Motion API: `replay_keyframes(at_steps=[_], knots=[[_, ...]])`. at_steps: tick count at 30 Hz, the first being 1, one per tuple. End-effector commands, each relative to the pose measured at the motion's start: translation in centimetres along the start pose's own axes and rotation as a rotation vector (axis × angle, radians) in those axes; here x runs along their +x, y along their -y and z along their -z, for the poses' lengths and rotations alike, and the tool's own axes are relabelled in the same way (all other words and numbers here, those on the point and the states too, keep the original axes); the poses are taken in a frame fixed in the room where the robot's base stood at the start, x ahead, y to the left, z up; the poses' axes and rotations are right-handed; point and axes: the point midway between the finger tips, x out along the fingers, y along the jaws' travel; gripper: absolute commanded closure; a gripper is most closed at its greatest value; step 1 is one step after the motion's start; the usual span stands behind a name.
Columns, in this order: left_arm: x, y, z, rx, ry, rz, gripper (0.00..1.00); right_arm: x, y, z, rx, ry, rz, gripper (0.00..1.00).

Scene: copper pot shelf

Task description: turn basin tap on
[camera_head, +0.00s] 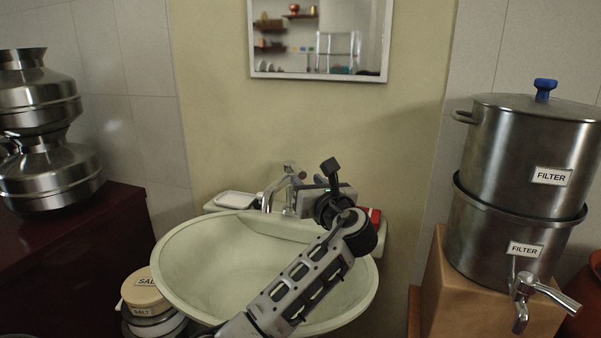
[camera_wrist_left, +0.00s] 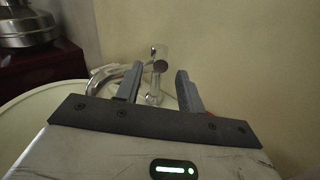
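The chrome basin tap (camera_head: 270,194) stands at the back of the pale green basin (camera_head: 190,262), with its curved spout to the left and its handle (camera_head: 289,168) on top. My left gripper (camera_head: 304,198) is just right of the tap, partly hidden by its own wrist in the head view. In the left wrist view the left gripper (camera_wrist_left: 160,68) is open, its two fingers apart. The tap's upright body and handle (camera_wrist_left: 160,58) show in the gap between them, beyond the fingertips. Contact cannot be told. No water is visible. My right gripper is not in view.
A white soap dish (camera_head: 236,200) sits left of the tap, and a red item (camera_head: 375,215) at the basin's right corner. A mirror (camera_head: 318,76) hangs above. A steel filter (camera_head: 525,155) stands right; steel pots (camera_head: 45,170) and salt tubs (camera_head: 145,292) are left.

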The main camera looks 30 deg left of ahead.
Motion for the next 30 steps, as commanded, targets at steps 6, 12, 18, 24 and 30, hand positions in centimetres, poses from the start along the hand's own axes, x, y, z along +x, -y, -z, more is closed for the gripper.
replay_keyframes(at_steps=[6, 12, 18, 24, 30], knots=[[3.9, 0.0, -0.1, 0.0, 0.001, -0.001, 0.62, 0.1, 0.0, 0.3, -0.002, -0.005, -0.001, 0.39], [5.4, 0.0, 0.0, -0.001, 0.0, 0.0, 0.62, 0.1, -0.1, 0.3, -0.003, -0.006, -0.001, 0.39], [5.6, 0.0, 0.0, -0.001, 0.0, 0.0, 0.62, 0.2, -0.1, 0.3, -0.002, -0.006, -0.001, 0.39], [5.6, 0.0, 0.0, -0.001, 0.0, 0.0, 0.87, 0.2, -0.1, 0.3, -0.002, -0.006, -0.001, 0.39], [5.5, 0.1, -0.1, 0.0, 0.001, 0.005, 1.0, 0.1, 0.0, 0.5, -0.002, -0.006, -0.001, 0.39]])
